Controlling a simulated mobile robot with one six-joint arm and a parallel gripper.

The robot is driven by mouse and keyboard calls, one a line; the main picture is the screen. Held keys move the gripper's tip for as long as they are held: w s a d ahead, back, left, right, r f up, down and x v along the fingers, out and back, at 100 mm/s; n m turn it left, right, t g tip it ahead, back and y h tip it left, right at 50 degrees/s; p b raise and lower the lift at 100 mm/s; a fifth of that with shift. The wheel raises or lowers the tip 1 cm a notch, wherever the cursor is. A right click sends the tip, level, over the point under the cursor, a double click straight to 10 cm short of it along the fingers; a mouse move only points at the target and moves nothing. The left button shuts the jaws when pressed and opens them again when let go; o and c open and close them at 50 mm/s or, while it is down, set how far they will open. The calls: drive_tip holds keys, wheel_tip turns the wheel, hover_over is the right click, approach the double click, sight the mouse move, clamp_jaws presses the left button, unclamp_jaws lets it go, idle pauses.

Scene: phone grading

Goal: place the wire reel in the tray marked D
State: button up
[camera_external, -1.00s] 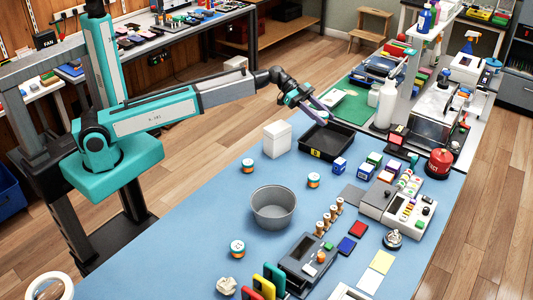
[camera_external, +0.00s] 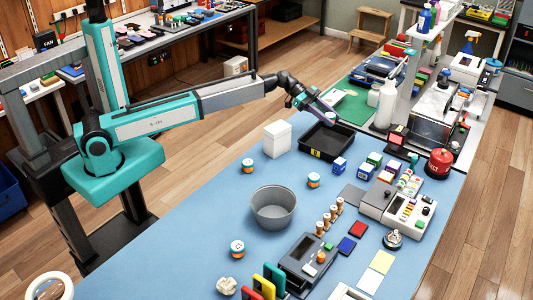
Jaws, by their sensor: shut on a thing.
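A black tray (camera_external: 308,147) with a yellow label (camera_external: 316,155) on its front wall sits on the blue table. The label's letter is too small to read surely. My gripper (camera_external: 330,117) is over the tray's back edge, pointing down to the right. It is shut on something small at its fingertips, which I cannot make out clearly.
A white box (camera_external: 277,140) stands close left of the tray, and a grey bowl (camera_external: 273,208) nearer the front. Small blue-and-white boxes (camera_external: 339,166) are right of the tray. A white bottle (camera_external: 386,105) stands behind it. The blue table between box and bowl is mostly clear.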

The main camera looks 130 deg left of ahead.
drive_tip(key=shift+f, duration=0.15)
drive_tip(key=p, duration=0.1)
hover_over(327, 144)
drive_tip(key=shift+s+a+f, duration=0.1)
drive_tip(key=shift+f, duration=2.9)
drive_tip(key=shift+f+p, duration=0.4)
drive_tip(key=shift+f, duration=1.45)
drive_tip(key=shift+f+b, duration=0.2)
drive_tip(key=shift+b, duration=0.1)
drive_tip(key=o, duration=1)
drive_tip(key=shift+r+p, duration=0.25)
drive_tip(key=shift+p, duration=0.1)
